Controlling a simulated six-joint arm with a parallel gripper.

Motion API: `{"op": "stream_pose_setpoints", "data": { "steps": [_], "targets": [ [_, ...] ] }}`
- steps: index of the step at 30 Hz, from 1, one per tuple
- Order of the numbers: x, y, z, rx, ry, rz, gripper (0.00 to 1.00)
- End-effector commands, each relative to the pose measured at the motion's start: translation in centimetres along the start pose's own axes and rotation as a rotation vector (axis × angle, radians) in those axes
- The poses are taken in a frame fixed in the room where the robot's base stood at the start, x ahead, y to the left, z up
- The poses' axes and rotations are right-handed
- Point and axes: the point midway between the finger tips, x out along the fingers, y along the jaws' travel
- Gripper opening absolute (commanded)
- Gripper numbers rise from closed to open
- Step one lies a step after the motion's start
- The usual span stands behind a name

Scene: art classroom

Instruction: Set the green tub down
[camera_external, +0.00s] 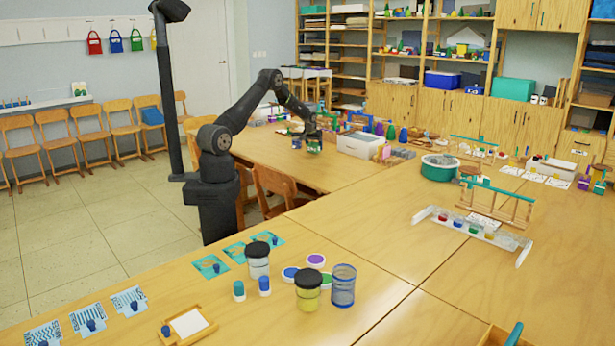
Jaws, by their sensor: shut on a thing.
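A small green tub (314,147) with a dark upper part is at the far table, small in the external view. My gripper (313,138) is above it, pointing down, with its jaws shut on the tub. The fingers and the top of the tub are dark and hard to separate. I cannot tell whether the tub's base touches the tabletop (265,148) or hangs slightly above it. A similar small tub (296,142) with a bluish side stands just left of it.
A white bin (360,146) stands right of my gripper, with blue and green bottles (391,131) behind it. Wooden chairs (275,185) stand by the table's near side. Bare tabletop lies in front of the tub. Jars (308,292) stand on the near table.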

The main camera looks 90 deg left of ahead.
Motion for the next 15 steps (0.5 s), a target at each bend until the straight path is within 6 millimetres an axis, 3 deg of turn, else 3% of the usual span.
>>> {"op": "stream_pose_setpoints", "data": {
  "steps": [3,13,14,15],
  "targets": [
    [1.22,0.02,0.53,0.0,-0.001,0.0,0.47],
    [1.49,0.04,0.64,0.0,0.0,0.0,0.47],
    [1.54,0.04,0.67,0.0,0.0,0.0,0.72],
    [1.5,0.04,0.64,0.0,0.0,0.0,0.8]
  ]
}}
